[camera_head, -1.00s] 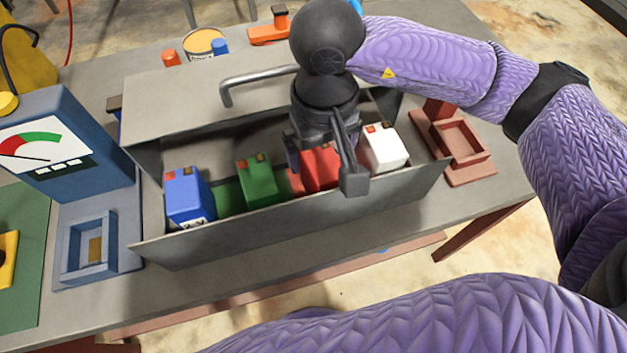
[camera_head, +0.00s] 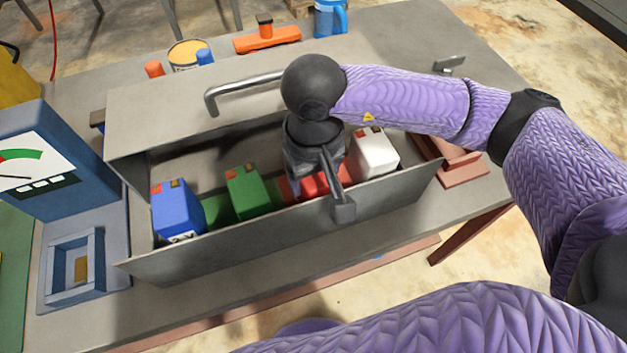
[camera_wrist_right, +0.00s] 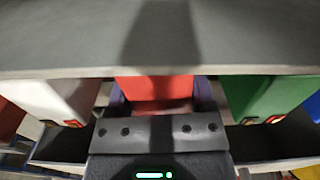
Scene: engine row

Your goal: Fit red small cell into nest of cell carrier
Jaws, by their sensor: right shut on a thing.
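The red small cell (camera_head: 342,175) sits in the long grey open box between the green and white cells, mostly hidden under my right gripper. My right gripper (camera_head: 320,185) points down and is shut on the red cell. In the right wrist view the red cell (camera_wrist_right: 155,88) shows between the fingers. Which piece is the cell carrier is not certain: a red-brown holder (camera_head: 464,172) with a recess stands right of the box, partly hidden behind it and my arm. A blue-grey holder (camera_head: 60,297) with a square recess is at left. My left gripper is out of view.
The box's front wall (camera_head: 270,247) and raised lid (camera_head: 150,115) with its bar handle (camera_head: 235,92) flank the gripper. Blue (camera_head: 178,212), green (camera_head: 246,194) and white (camera_head: 376,155) cells stand in the box. A blue meter (camera_head: 75,185) stands at left.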

